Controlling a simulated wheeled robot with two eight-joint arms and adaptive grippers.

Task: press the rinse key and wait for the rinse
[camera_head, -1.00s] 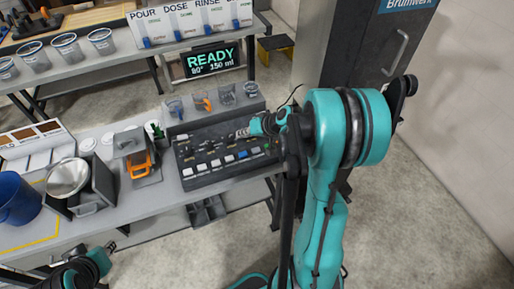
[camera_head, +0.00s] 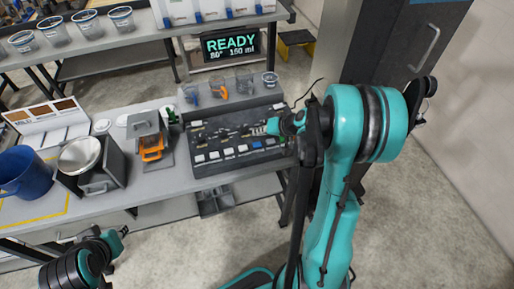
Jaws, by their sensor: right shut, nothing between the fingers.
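The dark key panel (camera_head: 229,159) lies on the near bench, with a front row of pale keys and one blue key. The key labels are too small to read, so I cannot tell which one is the rinse key. My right gripper (camera_head: 264,129) is shut and empty over the right part of the panel; I cannot tell whether it touches a key. The arm hides the panel's right end. The display (camera_head: 230,47) behind reads READY, 80° 150 ml. My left gripper (camera_head: 124,231) is low at the left, in front of the bench; its fingers are too small to judge.
Several small cups (camera_head: 245,84) stand behind the panel. An orange-handled device (camera_head: 151,146), a white bowl (camera_head: 80,155) and a blue bucket (camera_head: 22,172) stand to the left. A tall dark cabinet (camera_head: 385,60) stands at the back right.

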